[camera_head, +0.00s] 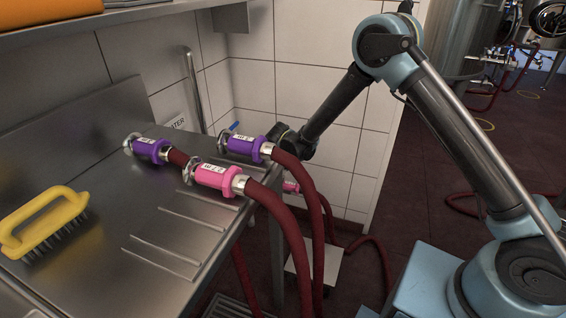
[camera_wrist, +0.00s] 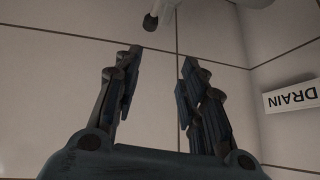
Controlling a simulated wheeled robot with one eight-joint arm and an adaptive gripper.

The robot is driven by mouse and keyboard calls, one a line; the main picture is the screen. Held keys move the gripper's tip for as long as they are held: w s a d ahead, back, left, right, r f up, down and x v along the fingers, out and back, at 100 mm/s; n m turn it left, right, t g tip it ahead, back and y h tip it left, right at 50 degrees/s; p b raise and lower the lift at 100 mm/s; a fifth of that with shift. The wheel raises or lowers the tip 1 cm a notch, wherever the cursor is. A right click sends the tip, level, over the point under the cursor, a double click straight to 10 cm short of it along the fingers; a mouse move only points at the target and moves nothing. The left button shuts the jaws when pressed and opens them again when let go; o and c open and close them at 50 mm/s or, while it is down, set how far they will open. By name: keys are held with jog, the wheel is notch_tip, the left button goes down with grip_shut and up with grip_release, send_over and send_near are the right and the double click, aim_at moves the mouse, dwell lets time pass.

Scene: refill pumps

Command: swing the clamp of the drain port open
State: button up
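My gripper (camera_wrist: 162,60) is open and empty, with its two fingers apart in front of the tiled wall in the wrist view. A pale metal part with a dark rounded knob (camera_wrist: 150,21) shows at the top edge, beyond the fingertips and apart from them. It may belong to the drain port and its clamp, but most of it is cut off. A white DRAIN label (camera_wrist: 291,96), upside down, is on the wall at the right. In the head view my wrist is by the wall behind the hoses, and my fingers cannot be made out.
Three hoses with purple (camera_head: 246,147) and pink (camera_head: 215,178) couplings lie on the steel bench (camera_head: 110,270). A yellow brush (camera_head: 45,222) lies at the bench's left. A pink coupling (camera_head: 290,186) shows low by the wall. A small blue handle (camera_head: 234,126) is near my wrist.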

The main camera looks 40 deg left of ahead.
notch_tip(320, 180, up, 5)
dwell(0.3)
dwell(0.4)
